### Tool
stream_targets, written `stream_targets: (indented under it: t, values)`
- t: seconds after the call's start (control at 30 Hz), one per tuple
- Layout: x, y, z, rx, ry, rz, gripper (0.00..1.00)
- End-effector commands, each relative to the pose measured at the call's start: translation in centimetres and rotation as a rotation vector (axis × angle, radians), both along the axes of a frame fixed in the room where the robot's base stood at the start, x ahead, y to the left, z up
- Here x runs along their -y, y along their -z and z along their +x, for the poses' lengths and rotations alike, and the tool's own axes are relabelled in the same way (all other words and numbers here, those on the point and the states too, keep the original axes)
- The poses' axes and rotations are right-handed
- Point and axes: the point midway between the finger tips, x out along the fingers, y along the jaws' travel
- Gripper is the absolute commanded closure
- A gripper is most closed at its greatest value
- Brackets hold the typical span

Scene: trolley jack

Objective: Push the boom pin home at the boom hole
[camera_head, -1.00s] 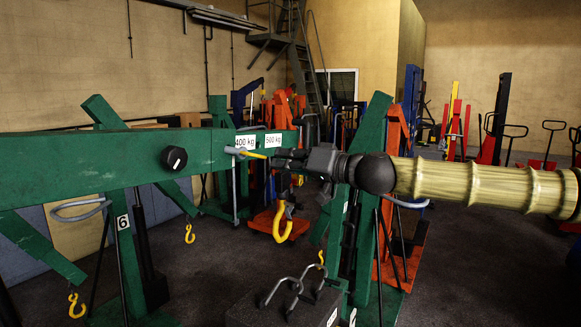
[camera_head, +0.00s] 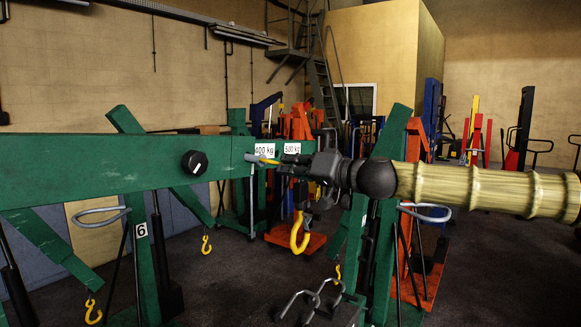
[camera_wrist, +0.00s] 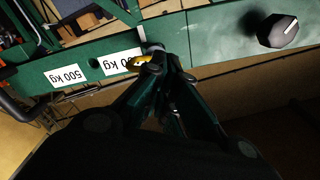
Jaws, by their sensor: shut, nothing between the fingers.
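The green boom (camera_head: 90,175) runs across the left and middle of the head view, with "400 kg" and "500 kg" labels. The boom pin (camera_head: 262,160), a grey bent piece with a yellow part, is at the boom by the "400 kg" label. In the wrist view the pin (camera_wrist: 140,63) shows its yellow part just beside my fingertips. My gripper (camera_head: 284,163) is shut and empty, with its tips close to the pin; I cannot tell whether they touch. The boom hole at the pin and the pin's depth are hidden.
A black knob (camera_head: 194,163) sticks out of the boom to the left. A yellow hook (camera_head: 299,232) hangs below my gripper. Other colored lifts fill the background.

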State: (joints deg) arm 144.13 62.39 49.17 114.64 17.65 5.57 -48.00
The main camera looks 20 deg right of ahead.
Motion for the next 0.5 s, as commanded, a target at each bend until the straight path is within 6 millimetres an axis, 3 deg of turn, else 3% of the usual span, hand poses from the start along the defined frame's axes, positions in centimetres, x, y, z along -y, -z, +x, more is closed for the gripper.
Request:
stream_targets:
  t: [0.5]
  values:
    - [-0.43,0.07,0.65,0.000,0.001,0.000,1.00]
